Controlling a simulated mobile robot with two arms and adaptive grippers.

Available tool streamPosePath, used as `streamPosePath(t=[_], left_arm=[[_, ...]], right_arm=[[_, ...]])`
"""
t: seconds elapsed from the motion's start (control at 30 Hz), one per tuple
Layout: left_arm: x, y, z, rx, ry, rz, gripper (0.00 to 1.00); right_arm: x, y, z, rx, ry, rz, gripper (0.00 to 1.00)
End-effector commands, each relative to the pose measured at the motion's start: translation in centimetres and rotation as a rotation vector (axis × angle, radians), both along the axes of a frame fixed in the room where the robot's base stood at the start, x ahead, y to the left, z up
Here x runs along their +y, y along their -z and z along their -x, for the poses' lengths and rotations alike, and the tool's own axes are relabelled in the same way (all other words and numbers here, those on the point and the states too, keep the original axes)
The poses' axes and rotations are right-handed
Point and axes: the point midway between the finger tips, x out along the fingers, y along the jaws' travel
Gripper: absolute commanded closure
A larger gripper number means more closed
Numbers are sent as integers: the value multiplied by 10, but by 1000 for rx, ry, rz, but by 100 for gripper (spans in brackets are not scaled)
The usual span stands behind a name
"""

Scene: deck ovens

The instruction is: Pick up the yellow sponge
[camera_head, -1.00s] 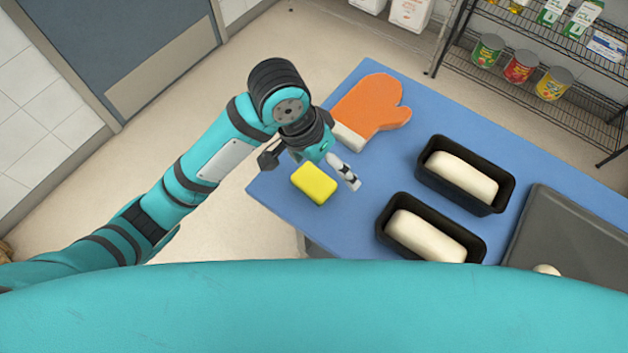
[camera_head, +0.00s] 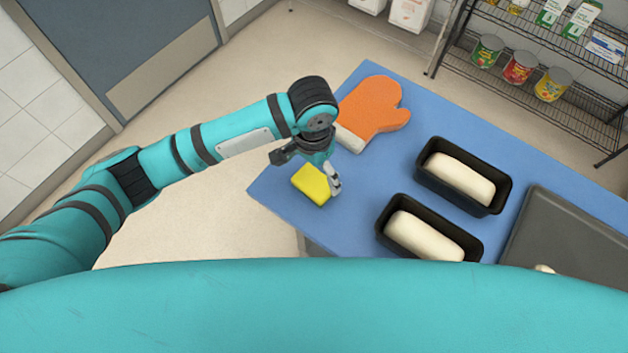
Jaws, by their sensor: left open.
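The yellow sponge (camera_head: 309,185) lies flat on the left corner of the blue tabletop (camera_head: 350,222). My left gripper (camera_head: 310,175) is over the sponge and open. One finger is beside the sponge's right end, close to it or touching; I cannot tell which. The other finger is up and to the left of the sponge. The gripper hides part of the sponge's upper right side. My right gripper is not in view.
An orange oven mitt (camera_head: 378,105) lies behind the gripper. Two black loaf pans (camera_head: 428,188) (camera_head: 381,236) with dough stand to the right, beside a dark grey tray (camera_head: 570,245). A wire shelf (camera_head: 570,90) with cans is at the back right.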

Motion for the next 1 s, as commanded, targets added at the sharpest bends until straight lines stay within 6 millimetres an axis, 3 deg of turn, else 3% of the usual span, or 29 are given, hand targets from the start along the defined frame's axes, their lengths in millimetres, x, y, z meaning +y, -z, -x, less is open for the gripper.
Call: streamPosePath(t=[0.27,0.5,0.8,1.0], left_arm=[[0,20,0,2,-2,-2,0],[-2,55,0,1,0,-1,0],[-2,63,-1,-2,1,1,0],[-2,62,-1,-2,0,1,25]], right_arm=[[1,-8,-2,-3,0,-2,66],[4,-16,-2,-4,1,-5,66],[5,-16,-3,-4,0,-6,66],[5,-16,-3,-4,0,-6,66]])
